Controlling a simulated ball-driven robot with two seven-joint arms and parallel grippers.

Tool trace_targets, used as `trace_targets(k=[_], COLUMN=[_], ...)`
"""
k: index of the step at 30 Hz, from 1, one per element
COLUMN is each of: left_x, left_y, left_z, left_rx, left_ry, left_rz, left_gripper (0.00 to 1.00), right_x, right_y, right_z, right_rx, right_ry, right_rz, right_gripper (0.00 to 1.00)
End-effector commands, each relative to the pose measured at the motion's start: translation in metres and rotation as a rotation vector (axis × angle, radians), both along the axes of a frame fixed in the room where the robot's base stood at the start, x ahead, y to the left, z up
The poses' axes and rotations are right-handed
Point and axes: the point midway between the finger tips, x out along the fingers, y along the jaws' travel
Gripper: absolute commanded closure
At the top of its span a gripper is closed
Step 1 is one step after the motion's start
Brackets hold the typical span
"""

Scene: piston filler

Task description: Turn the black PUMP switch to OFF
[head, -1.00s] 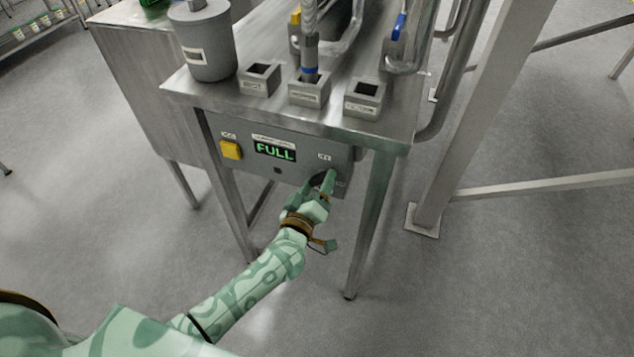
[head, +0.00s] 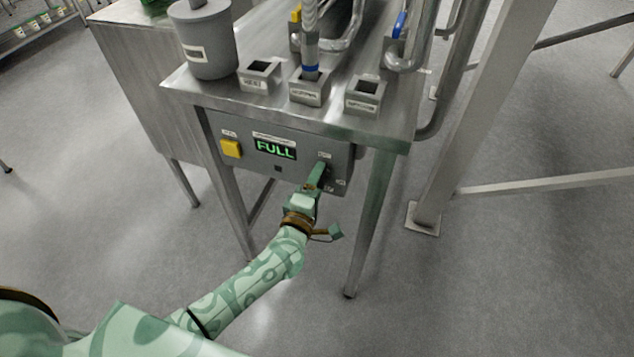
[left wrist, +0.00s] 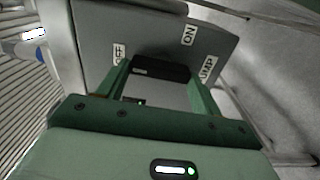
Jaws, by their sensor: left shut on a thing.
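The black PUMP switch (left wrist: 165,68) is on the grey control panel (head: 240,133). In the left wrist view it is a black bar between my fingers, with a small pale mark at its end towards the OFF label (left wrist: 118,55). The ON label (left wrist: 189,35) is above it and the PUMP label (left wrist: 207,68) to its right. My left gripper (head: 319,174) is at the panel's right end, shut on the switch, which it hides in the head view. It also shows in the left wrist view (left wrist: 160,72). My right gripper is not in view.
The panel has a yellow button (head: 231,149) and a green display (head: 275,150) reading FULL. Above is a steel table (head: 225,105) with a grey canister (head: 205,45) and several square holders. A steel frame post (head: 470,130) stands at the right. The floor in front is clear.

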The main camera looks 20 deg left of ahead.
Motion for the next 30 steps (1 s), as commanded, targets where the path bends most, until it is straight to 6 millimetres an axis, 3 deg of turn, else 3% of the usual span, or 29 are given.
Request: trace_targets(k=[18,19,21,30], left_x=[-0.0008,-0.0008,-0.0007,-0.0024], left_y=[0.0005,0.0005,0.0004,0.0002], left_z=[-0.0019,-0.0019,-0.0017,-0.0008], left_rx=[-0.041,-0.041,-0.04,-0.038], left_ry=[0.005,0.005,0.004,0.003], left_rz=[0.001,0.001,0.001,0.0], left_gripper=[0.57,0.26,0.13,0.13], right_x=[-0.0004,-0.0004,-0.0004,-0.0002], right_y=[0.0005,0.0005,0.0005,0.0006], right_z=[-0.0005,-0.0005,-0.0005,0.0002], right_rx=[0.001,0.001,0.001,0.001], right_ry=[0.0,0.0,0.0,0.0], right_rz=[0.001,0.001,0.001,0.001], right_gripper=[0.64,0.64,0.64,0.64])
